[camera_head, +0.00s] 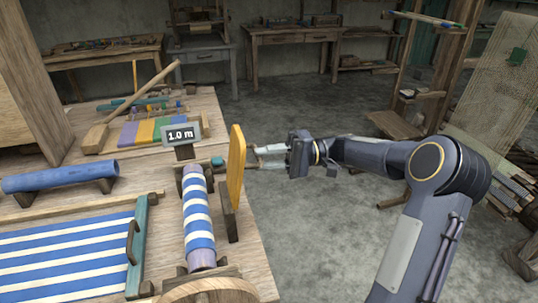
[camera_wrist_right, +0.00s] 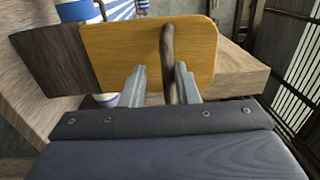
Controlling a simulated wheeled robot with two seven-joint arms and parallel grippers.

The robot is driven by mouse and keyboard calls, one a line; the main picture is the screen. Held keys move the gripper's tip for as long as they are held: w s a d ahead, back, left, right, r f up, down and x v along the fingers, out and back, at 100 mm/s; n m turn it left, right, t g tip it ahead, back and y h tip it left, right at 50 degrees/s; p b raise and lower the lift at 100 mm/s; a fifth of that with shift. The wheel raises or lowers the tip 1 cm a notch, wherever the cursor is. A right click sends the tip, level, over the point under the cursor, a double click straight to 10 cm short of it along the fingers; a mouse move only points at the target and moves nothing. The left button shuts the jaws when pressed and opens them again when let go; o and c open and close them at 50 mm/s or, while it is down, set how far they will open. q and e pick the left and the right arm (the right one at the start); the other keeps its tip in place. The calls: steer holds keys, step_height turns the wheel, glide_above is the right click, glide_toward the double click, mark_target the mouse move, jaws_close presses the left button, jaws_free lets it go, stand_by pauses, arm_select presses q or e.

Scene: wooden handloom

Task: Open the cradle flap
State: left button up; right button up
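The yellow flap (camera_head: 236,182) stands upright on the right side of the cradle, beside the blue-and-white striped cloth roll (camera_head: 197,215). In the right wrist view the flap (camera_wrist_right: 115,52) fills the upper middle, with a dark bar-like handle (camera_wrist_right: 168,50) running up its face. My right gripper (camera_head: 262,157) reaches in from the right to the flap's outer side. Its two fingers (camera_wrist_right: 160,85) are apart, with the handle between them and a visible gap on the left; contact cannot be told. My left gripper is not in view.
A small display reading 1.0 m (camera_head: 180,135) stands behind the roll. A striped cloth (camera_head: 65,255), a blue roll (camera_head: 60,177) and a wooden mallet (camera_head: 95,138) are on the loom to the left.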

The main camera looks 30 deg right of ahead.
steer(key=shift+o, duration=0.6)
steer(key=shift+w+a, duration=0.1)
steer(key=shift+r, duration=0.15)
steer(key=v, duration=0.8)
